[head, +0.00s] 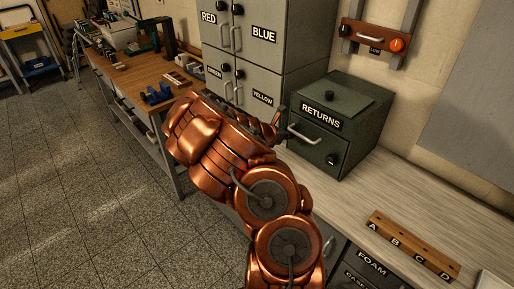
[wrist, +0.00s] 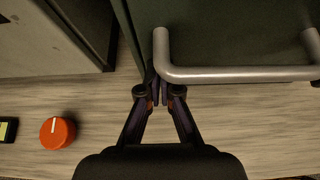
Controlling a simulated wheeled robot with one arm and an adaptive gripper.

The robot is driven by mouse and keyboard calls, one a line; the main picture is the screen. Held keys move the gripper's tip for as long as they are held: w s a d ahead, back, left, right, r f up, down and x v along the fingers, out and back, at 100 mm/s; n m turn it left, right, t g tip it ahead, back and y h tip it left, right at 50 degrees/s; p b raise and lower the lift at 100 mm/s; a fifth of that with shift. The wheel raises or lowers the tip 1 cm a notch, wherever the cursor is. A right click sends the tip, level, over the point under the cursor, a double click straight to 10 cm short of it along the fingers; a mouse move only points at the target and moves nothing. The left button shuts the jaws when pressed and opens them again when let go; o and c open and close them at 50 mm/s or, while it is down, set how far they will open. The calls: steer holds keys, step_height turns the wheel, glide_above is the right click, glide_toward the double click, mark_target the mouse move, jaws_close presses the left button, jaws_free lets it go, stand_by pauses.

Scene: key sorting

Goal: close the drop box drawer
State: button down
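The dark green drop box labelled RETURNS (head: 345,112) stands on the worktop in the head view. Its front has a pale bar handle (head: 305,135) and a black knob (head: 331,159). I cannot tell from these views whether the drawer sits flush. In the wrist view the handle (wrist: 240,74) spans the upper right, in front of the dark green face (wrist: 220,30). My gripper (wrist: 159,92) has its fingertips together by the handle's left end, with nothing visible between them. I cannot tell whether they touch the handle. My arm mostly hides the gripper in the head view.
A grey cabinet (head: 258,72) with colour labels stands left of the box. A wooden rack marked A to D (head: 413,246) lies on the worktop at the right. The wrist view shows an orange knob (wrist: 57,132) at left. Pale worktop (head: 400,180) is clear before the rack.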

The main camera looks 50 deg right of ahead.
steer(key=a+f+b+v, duration=0.1)
steer(key=v, duration=1.2)
steer(key=shift+a+f+b, duration=0.2)
steer(key=shift+b, duration=0.1)
steer(key=shift+w, duration=0.15)
